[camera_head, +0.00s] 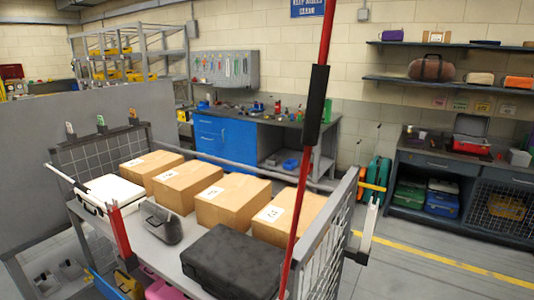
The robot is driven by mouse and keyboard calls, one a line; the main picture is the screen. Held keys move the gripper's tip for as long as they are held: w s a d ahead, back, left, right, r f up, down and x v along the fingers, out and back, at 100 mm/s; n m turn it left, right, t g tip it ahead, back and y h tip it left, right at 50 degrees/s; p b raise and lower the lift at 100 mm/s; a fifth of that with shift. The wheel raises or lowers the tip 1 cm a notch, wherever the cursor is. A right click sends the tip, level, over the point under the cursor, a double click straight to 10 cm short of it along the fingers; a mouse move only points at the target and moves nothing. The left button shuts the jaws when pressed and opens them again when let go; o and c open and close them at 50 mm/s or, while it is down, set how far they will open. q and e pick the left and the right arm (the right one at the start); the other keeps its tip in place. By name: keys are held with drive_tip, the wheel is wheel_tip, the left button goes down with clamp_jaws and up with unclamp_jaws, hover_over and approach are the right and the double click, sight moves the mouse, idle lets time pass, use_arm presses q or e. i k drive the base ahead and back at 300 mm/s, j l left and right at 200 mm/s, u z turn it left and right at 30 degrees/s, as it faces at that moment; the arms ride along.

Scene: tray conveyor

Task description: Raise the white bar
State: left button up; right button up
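A thin white bar (61,176) slopes down to the right at the left end of a grey wire-sided cart (320,233), near a red upright piece (121,236). A short white upright strip (370,232) with dark fittings stands outside the cart's right end. I cannot tell whether these two white pieces belong together. A long red pole (301,178) with a black sleeve (316,104) crosses the view in front of the cart, slightly tilted. Neither of my grippers can be made out.
The cart top holds several cardboard boxes (233,198), a black case (232,262), a grey case (161,222) and a white case (108,190). A blue-fronted workbench (220,142) stands behind. Open floor (430,275) with a yellow line lies to the right.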

sight(81, 188)
drive_tip(key=i+u, duration=0.1)
drive_tip(key=u, duration=0.35)
drive_tip(key=i+u, duration=0.1)
drive_tip(key=u, duration=0.35)
drive_tip(key=i+l+u, duration=0.1)
drive_tip(key=u, duration=0.35)
drive_tip(key=j+u, duration=0.1)
drive_tip(key=j, duration=0.2)
drive_tip(key=i+j+u, duration=0.25)
drive_tip(key=i, duration=0.2)
drive_tip(key=i+j+u, duration=0.2)
drive_tip(key=i, duration=0.25)
drive_tip(key=i+l+u, duration=0.2)
drive_tip(key=i, duration=0.1)
